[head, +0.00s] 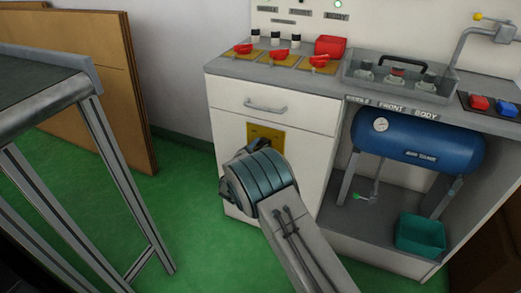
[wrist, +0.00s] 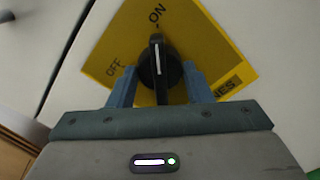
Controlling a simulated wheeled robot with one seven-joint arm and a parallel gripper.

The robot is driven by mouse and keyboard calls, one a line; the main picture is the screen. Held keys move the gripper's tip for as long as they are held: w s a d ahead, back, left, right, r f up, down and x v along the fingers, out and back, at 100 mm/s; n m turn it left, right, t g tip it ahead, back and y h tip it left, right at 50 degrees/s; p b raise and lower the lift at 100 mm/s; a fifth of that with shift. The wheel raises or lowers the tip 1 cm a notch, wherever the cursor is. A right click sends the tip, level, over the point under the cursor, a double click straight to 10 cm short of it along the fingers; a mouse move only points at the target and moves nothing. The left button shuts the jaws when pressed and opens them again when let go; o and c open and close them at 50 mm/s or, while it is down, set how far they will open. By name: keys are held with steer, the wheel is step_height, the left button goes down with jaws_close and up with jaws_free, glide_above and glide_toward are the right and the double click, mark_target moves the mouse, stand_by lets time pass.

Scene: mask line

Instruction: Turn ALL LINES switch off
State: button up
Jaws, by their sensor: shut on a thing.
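The ALL LINES switch is a black rotary knob (wrist: 159,72) on a yellow plate (wrist: 210,40) on the white cabinet front. Its white pointer line points up toward the ON label, with the OFF label to the left. Only "NES" of the plate's lower lettering shows. My gripper (wrist: 159,85) is shut on the knob, with one blue-grey finger on each side of it. In the head view the upper part of the yellow plate (head: 265,131) shows, and my gripper (head: 236,160) and wrist hide the knob.
A drawer with a handle (head: 266,106) is above the plate. Several red-handled switches (head: 281,59) sit on the counter. A blue tank (head: 415,142) and a green bin (head: 420,236) are at right. A metal-legged table (head: 115,160) stands at left, with open green floor between.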

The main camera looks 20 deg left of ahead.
steer(key=shift+n, duration=0.3)
steer(key=shift+n+p, duration=3.75)
steer(key=shift+n, duration=4.95)
steer(key=o, duration=1)
steer(key=s, duration=0.4)
steer(key=s+p, duration=0.1)
steer(key=s, duration=0.4)
steer(key=s+a+p, duration=0.1)
steer(key=s, duration=0.3)
steer(key=shift+s+a, duration=0.1)
steer(key=shift+s, duration=0.3)
